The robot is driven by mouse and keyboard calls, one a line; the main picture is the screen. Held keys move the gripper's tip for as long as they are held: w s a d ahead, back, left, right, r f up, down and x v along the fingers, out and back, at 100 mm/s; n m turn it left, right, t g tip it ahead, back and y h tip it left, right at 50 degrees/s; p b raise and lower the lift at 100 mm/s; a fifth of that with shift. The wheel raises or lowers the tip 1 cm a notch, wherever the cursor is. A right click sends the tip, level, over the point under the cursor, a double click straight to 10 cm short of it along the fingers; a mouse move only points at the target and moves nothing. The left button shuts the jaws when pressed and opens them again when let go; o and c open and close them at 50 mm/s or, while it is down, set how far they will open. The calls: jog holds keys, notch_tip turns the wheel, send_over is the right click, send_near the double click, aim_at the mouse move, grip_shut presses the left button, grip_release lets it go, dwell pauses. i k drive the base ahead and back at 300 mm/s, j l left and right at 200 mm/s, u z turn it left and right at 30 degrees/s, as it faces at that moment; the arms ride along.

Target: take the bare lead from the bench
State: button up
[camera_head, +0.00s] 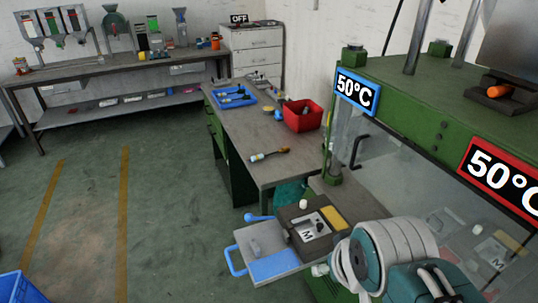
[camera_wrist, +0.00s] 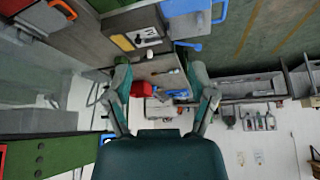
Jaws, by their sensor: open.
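A small slim item with a pale, blue-marked end and a brown end (camera_head: 268,155) lies on the near part of the grey bench (camera_head: 238,138). It may be the bare lead, but it is too small to be sure. In the wrist view, which is upside down, the bench (camera_wrist: 150,68) shows between the fingers, well beyond them. My gripper (camera_wrist: 167,82) is open, its two teal fingers spread wide with nothing between them. In the head view my arm shows at the lower right; the fingers are not clear there.
A red bin (camera_head: 302,116) and a blue tray (camera_head: 235,98) with small items stand on the bench. The green press (camera_head: 430,105) with 50°C signs is at the right. A mould plate with a blue-handled part (camera_head: 268,250) sits in front.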

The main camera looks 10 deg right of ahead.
aim_at(254, 158)
jog(key=j, duration=0.55)
jog(key=i+j+z, duration=0.2)
jog(key=j, duration=0.3)
jog(key=j+z, duration=0.15)
jog(key=j, duration=0.4)
jog(key=j+z, duration=0.2)
jog(key=j, duration=0.3)
jog(key=i+j+z, duration=0.3)
jog(key=i, duration=0.3)
jog(key=i+j+z, duration=0.3)
jog(key=i+j, duration=0.25)
jog(key=i+j+z, duration=0.1)
jog(key=i, duration=0.25)
jog(key=i+j, duration=0.1)
jog(key=i, duration=0.2)
jog(key=i+l+z, duration=0.05)
